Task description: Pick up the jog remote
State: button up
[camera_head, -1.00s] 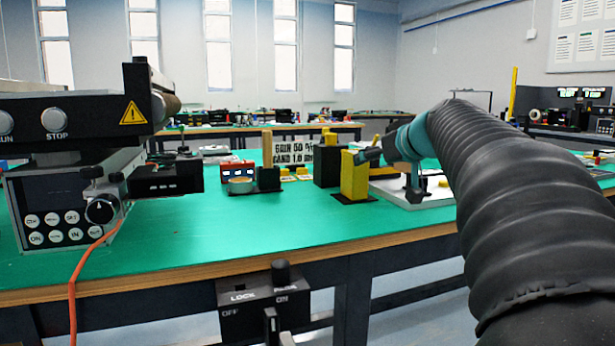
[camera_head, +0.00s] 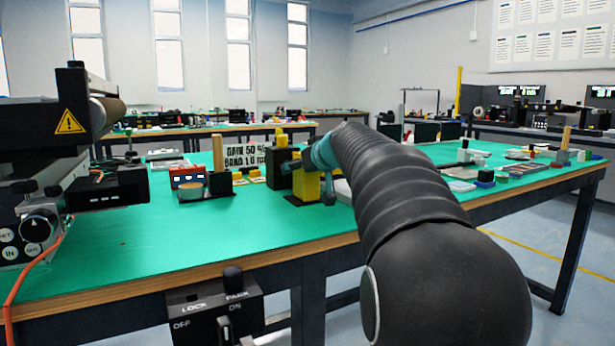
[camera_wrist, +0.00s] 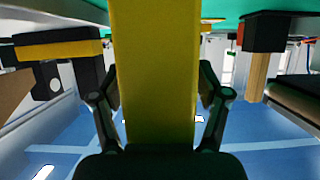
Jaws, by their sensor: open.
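A tall yellow block (camera_head: 307,188), which I take to be the jog remote, stands upright on a small black base on the green table. Its upper part is partly hidden by my gripper (camera_wrist: 156,88) in the head view. In the wrist view the yellow body (camera_wrist: 155,45) runs between my two dark fingers, one on each side. The fingers are open, and I cannot tell whether either touches it.
A black box (camera_head: 283,160) stands close to the left of the yellow block. A red device (camera_head: 187,177) and a black conveyor control unit (camera_head: 108,186) are further left. The green table (camera_head: 175,245) is clear in front.

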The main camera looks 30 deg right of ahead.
jog(key=shift+c, duration=0.2)
jog(key=shift+r, duration=0.1)
jog(key=c, duration=1.3)
